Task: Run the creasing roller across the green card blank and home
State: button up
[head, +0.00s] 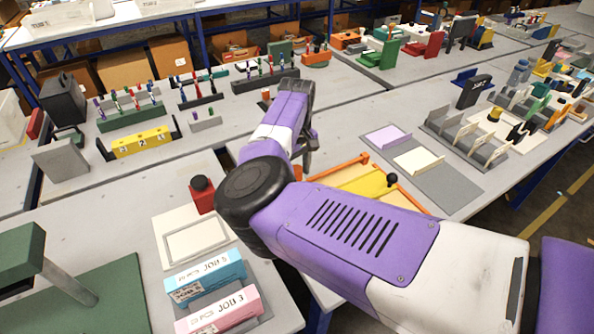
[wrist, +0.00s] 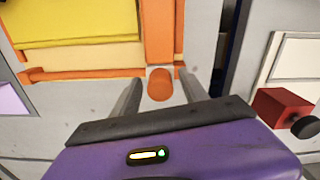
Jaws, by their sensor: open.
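My gripper (wrist: 158,78) is open. In the wrist view its two grey fingers stand on either side of an orange rounded peg (wrist: 160,84), which looks like a handle; I cannot tell whether they touch it. The peg is at the near end of an orange bar (wrist: 160,30). Left of the bar lies a yellow panel (wrist: 80,22) with an orange rail along its near edge. The head view shows this orange frame with the yellow panel (head: 360,181), partly hidden behind my arm, and my gripper (head: 308,145) at its left. I see no clearly green card there.
A red block with a black knob (head: 202,195) stands left of my arm, and also shows in the wrist view (wrist: 283,106). A lilac card (head: 390,136) and a cream card (head: 418,161) lie on a grey mat to the right. A gap separates the tables.

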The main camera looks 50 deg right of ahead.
grip_shut()
dwell(1.4)
